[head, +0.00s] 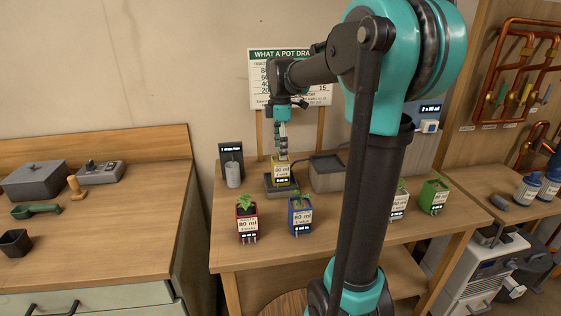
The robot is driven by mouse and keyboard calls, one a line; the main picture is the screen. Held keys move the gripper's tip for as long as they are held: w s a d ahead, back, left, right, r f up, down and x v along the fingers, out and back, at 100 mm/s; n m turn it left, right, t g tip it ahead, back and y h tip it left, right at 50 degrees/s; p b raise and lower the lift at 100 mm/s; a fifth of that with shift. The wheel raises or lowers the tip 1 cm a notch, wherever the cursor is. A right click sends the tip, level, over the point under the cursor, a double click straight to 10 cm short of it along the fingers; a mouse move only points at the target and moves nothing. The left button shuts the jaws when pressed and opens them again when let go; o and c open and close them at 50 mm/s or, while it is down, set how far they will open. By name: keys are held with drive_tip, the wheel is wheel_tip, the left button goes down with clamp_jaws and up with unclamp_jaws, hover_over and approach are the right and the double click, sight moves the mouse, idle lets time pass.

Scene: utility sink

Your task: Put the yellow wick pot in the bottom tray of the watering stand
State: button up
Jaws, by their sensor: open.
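The yellow wick pot (282,173) is upright at the back of the middle table, with a green sprout at its top and a white label on its front. It appears to stand in a low grey tray (282,191), which looks like the bottom tray of the watering stand. The gripper is open; at this size I cannot tell whether the fingers touch the pot.
A red pot (246,222) and a blue pot (299,217) stand in front of the tray. A white pot (399,205), partly behind my arm, and a green pot (434,196) stand right. A grey cylinder (233,174) is left. The table's front left is clear.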

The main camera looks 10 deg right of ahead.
drive_tip(key=shift+r, duration=1.9)
